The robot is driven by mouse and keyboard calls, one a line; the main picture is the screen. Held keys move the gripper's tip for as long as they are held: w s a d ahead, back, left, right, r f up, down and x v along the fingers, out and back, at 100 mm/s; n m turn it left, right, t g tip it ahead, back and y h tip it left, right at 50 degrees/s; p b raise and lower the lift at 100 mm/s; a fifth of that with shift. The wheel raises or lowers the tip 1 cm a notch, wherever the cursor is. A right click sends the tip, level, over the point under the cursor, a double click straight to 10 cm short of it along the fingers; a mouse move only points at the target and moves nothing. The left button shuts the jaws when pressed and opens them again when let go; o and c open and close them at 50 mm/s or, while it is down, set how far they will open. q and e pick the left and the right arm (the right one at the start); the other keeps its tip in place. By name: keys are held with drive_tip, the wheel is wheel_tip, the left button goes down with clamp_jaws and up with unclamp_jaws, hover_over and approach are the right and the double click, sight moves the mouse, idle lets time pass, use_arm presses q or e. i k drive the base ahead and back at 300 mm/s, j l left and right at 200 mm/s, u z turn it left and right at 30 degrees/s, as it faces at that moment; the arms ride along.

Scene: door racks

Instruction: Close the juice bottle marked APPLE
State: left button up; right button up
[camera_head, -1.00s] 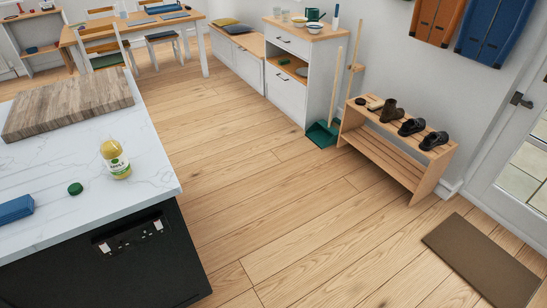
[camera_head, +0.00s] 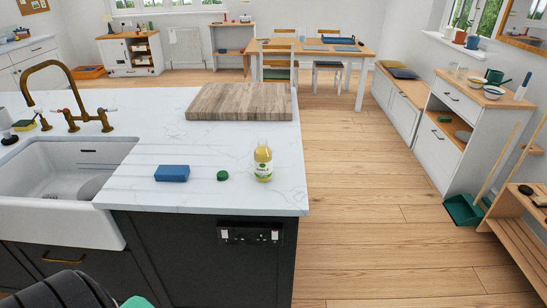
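A bottle of yellow juice (camera_head: 263,164) stands upright on the white marbled counter, near its right end. It has a white and green label whose writing is too small to read. Its neck looks uncovered at the top. A green round cap (camera_head: 222,175) lies on the counter just left of the bottle, apart from it. Neither gripper shows. Only a dark rounded part of my arm and a bit of teal show at the bottom left edge.
A blue sponge-like block (camera_head: 172,173) lies left of the cap. A wooden board (camera_head: 240,101) lies behind the bottle. A white sink (camera_head: 62,170) with a brass tap (camera_head: 50,78) is at the left. Open wooden floor (camera_head: 360,220) lies right of the counter.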

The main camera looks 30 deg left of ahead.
sight(262, 153)
drive_tip(key=u, duration=1.45)
drive_tip(key=i+l+u, duration=0.3)
drive_tip(key=l, duration=0.55)
drive_tip(key=i+l+u, duration=0.1)
drive_tip(key=l+u, duration=0.2)
drive_tip(key=l, duration=0.55)
drive_tip(key=l+u, duration=0.25)
drive_tip(key=l, duration=0.65)
drive_tip(key=i, duration=0.05)
